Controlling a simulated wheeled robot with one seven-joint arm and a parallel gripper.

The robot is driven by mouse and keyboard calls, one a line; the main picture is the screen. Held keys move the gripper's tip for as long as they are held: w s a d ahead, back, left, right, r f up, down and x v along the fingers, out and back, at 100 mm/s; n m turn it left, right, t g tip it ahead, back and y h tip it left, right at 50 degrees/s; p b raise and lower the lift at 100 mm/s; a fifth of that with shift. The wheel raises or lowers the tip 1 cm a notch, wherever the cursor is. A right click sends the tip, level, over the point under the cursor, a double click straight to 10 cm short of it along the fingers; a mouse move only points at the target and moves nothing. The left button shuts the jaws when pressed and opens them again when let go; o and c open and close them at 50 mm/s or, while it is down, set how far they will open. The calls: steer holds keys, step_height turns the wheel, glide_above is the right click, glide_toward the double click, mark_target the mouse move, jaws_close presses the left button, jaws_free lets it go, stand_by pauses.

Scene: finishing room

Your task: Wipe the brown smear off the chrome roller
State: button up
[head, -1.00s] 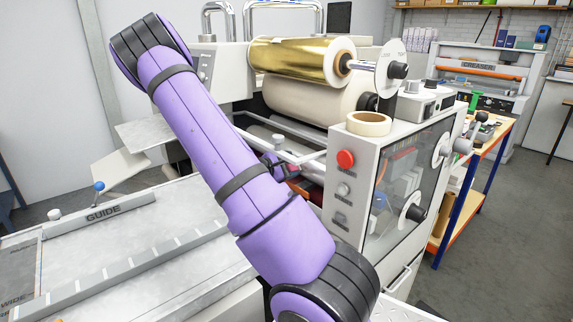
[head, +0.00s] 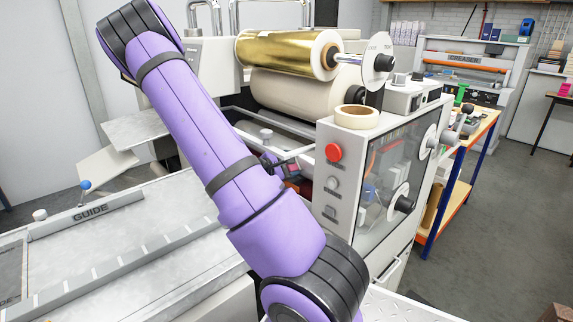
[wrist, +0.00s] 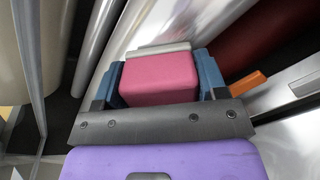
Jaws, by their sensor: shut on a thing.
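My gripper (wrist: 158,88) is shut on a pink block (wrist: 158,78), with a blue-grey finger on each side of it. A grey strip runs along the block's far edge. A broad shiny cylinder, apparently the chrome roller (wrist: 190,22), runs diagonally just beyond the block. I cannot tell whether the block touches it. No brown smear shows; the block and gripper hide part of the roller.
A dark red roller (wrist: 270,45) and an orange piece (wrist: 247,83) lie close on the right in the wrist view. The control cabinet (head: 345,215) with a red button (head: 333,152) stands close to my arm. A tape roll (head: 356,117) sits on top.

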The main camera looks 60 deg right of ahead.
mark_target(310, 170)
steer(key=shift+s+a, duration=0.35)
steer(key=shift+s, duration=0.7)
steer(key=shift+s+a, duration=0.35)
steer(key=shift+s, duration=0.7)
steer(key=shift+s+a, duration=0.35)
steer(key=shift+s, duration=0.7)
steer(key=w+d, duration=0.4)
steer(key=w, duration=0.9)
steer(key=shift+d, duration=0.2)
steer(key=shift+w+a, duration=0.1)
steer(key=shift+w, duration=0.05)
steer(key=shift+v, duration=2.95)
steer(key=shift+a, duration=0.1)
steer(key=shift+v, duration=1.35)
